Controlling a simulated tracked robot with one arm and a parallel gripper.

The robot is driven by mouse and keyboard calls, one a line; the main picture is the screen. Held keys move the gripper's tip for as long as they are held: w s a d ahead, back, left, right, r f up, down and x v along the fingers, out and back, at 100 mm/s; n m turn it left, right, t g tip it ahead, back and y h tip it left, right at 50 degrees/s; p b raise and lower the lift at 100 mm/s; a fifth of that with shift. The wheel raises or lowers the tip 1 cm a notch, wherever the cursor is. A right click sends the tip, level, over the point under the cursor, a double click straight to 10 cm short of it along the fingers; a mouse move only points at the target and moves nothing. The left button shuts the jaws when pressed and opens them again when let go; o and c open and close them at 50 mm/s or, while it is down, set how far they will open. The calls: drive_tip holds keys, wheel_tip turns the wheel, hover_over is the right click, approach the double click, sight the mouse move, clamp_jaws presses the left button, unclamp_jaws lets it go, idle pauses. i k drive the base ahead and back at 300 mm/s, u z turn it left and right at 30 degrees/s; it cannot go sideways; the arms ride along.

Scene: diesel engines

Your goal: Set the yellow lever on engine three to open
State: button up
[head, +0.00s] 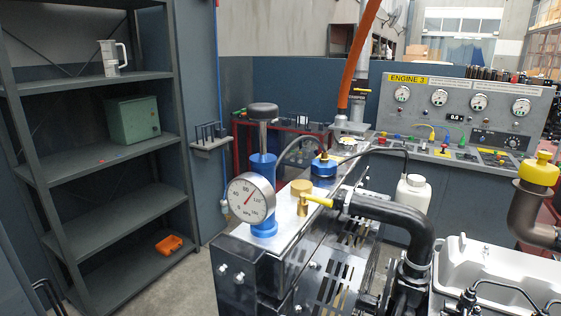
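The yellow lever (320,200) sits on a small brass valve (302,195) on top of the metal engine stand, near the middle of the head view. The lever points right and slightly down, toward the end of a thick black pipe (395,210). I cannot tell from its angle whether it is at open or closed. The "ENGINE 3" label (408,78) is on the grey gauge panel behind. Part of the engine (490,265) shows at the lower right. My gripper is not in view.
A blue pump with a round pressure gauge (251,198) and black knob stands left of the valve. An orange hose (358,55) rises behind. Shelving (100,170) stands at left, with open floor between.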

sight(303, 196)
drive_tip(key=z, duration=0.05)
drive_tip(key=i, duration=1.25)
drive_tip(key=z, duration=0.25)
